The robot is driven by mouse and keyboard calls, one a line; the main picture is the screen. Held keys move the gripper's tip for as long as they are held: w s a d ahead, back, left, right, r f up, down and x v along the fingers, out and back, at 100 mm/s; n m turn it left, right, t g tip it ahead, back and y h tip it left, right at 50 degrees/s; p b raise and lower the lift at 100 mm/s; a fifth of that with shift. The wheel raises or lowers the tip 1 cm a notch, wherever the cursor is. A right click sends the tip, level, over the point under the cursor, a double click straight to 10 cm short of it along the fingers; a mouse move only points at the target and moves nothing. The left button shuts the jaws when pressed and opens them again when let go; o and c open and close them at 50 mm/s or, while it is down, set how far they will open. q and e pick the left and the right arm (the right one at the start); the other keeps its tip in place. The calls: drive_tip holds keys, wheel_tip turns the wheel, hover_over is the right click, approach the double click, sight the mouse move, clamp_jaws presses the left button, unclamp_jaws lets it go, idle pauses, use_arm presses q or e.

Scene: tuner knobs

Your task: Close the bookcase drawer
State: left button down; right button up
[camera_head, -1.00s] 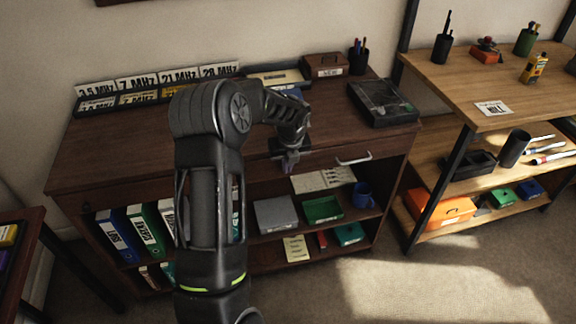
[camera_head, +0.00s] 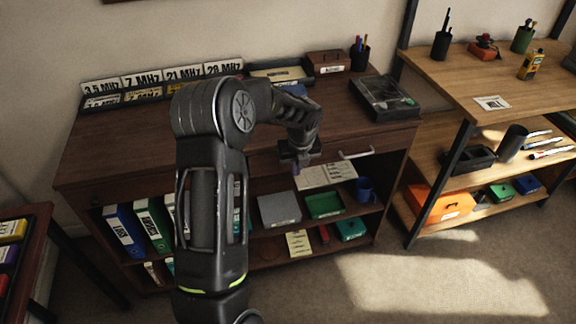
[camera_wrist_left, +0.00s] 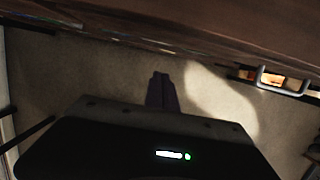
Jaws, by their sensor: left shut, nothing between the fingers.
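The dark wood bookcase (camera_head: 130,165) stands in the middle of the head view. Its drawer front (camera_head: 385,143) lies under the top board at the right and carries a pale bar handle (camera_head: 356,153). The handle also shows in the left wrist view (camera_wrist_left: 282,82). I see no clear gap above the drawer front, and my arm hides part of it. My left gripper (camera_head: 297,166) is shut and empty, in front of the bookcase and left of the handle. Its fingers (camera_wrist_left: 162,90) point towards the bookcase front in the wrist view, apart from the handle. My right gripper is not in view.
Open shelves below the drawer hold binders (camera_head: 125,230), a grey box (camera_head: 279,209), a green tray (camera_head: 323,204) and a blue mug (camera_head: 364,188). A black case (camera_head: 384,98) sits on top. A wooden shelf unit (camera_head: 440,75) stands at the right. The carpet in front is clear.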

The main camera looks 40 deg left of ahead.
use_arm(q)
drive_tip(key=w+v, duration=0.1)
drive_tip(key=v, duration=0.8)
drive_tip(key=shift+s, duration=0.25)
drive_tip(key=shift+a+r, duration=0.1)
drive_tip(key=shift+a, duration=0.05)
